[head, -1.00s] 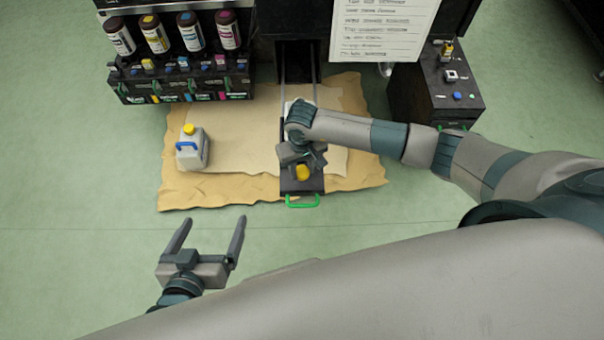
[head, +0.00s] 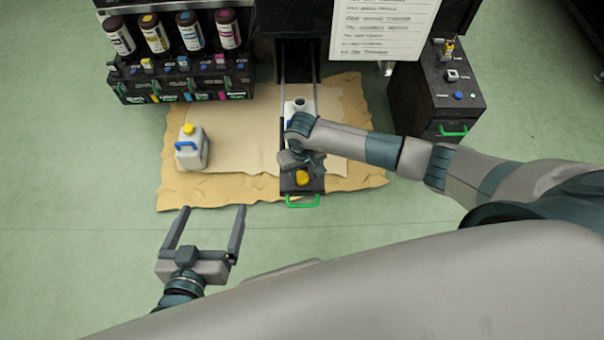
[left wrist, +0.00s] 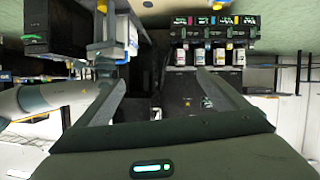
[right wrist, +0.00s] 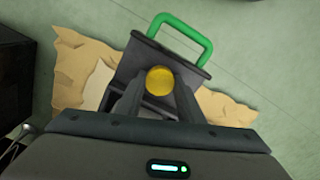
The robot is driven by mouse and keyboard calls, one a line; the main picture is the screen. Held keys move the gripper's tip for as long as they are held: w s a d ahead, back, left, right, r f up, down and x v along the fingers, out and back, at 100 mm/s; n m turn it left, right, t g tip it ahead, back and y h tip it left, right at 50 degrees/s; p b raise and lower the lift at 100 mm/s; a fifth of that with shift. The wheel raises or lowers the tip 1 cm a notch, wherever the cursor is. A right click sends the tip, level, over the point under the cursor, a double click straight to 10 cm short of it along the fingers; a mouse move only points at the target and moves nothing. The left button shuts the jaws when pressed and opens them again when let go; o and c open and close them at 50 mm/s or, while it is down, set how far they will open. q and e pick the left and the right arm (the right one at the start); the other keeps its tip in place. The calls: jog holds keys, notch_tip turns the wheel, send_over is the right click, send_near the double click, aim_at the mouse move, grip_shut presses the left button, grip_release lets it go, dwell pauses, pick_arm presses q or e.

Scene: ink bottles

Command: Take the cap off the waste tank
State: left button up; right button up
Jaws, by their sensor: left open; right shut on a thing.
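The waste tank (head: 297,107) is a white container on the pulled-out black drawer (head: 313,186). Its open dark mouth shows in the head view, and my right arm hides much of its body. My right gripper (right wrist: 161,88) is shut on the yellow cap (right wrist: 160,80). In the head view the cap (head: 302,178) is over the drawer's front end, apart from the tank's mouth. My left gripper (head: 210,216) is open and empty, over the floor at lower left.
A second white tank (head: 194,155) with a yellow cap and blue handle stands on the cardboard (head: 240,188) at left. The drawer has a green handle (head: 302,204). Ink bottles (head: 157,36) stand on a black rack at upper left. A black cabinet (head: 440,92) is at right.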

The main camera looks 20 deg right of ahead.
aim_at(302, 177)
jog(key=o, duration=1.2)
pick_arm(q)
jog(key=shift+d+r, duration=0.15)
pick_arm(e)
jog(key=shift+r, duration=0.15)
pick_arm(q)
jog(key=s+a+f+g+y+p, duration=0.1)
jog(key=s+a+f+g+p, duration=0.1)
jog(key=s+f+g, duration=0.1)
notch_tip(302, 177, down, 2)
jog(key=shift+s+a+f+g, duration=0.2)
jog(key=shift+s+a+g, duration=0.05)
jog(key=shift+s+g, duration=0.2)
pick_arm(e)
notch_tip(302, 177, up, 12)
jog(key=shift+f, duration=0.1)
